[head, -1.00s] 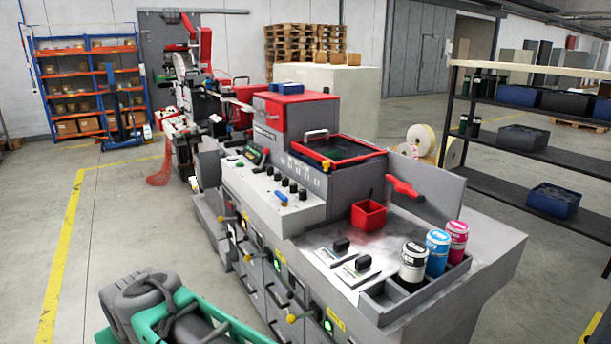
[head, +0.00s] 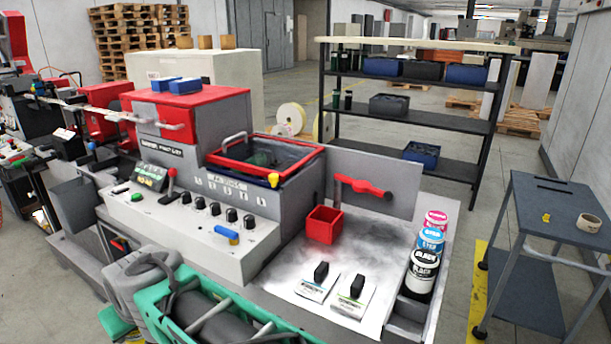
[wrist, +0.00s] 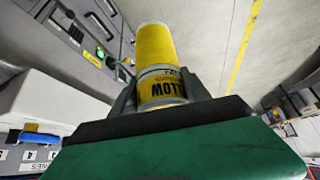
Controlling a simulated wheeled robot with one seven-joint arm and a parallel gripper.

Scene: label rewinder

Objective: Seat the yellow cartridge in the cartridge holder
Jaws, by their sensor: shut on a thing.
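The yellow cartridge (wrist: 155,48) is in the wrist view, with an upside-down label along its lower band. My gripper (wrist: 160,92) is shut on it, with one dark finger on each side. The cartridge points away from the palm, and the floor and machine front show behind it. The cartridge holder (head: 403,326) is a grey tray at the right edge of the machine top in the head view. It carries a black (head: 421,275), a cyan (head: 430,241) and a magenta cartridge (head: 436,219) in a row. The near part of the tray looks empty. I cannot make out the yellow cartridge in the head view.
A blue-grey cart (head: 560,215) with a tape roll (head: 588,222) stands right, across open floor.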

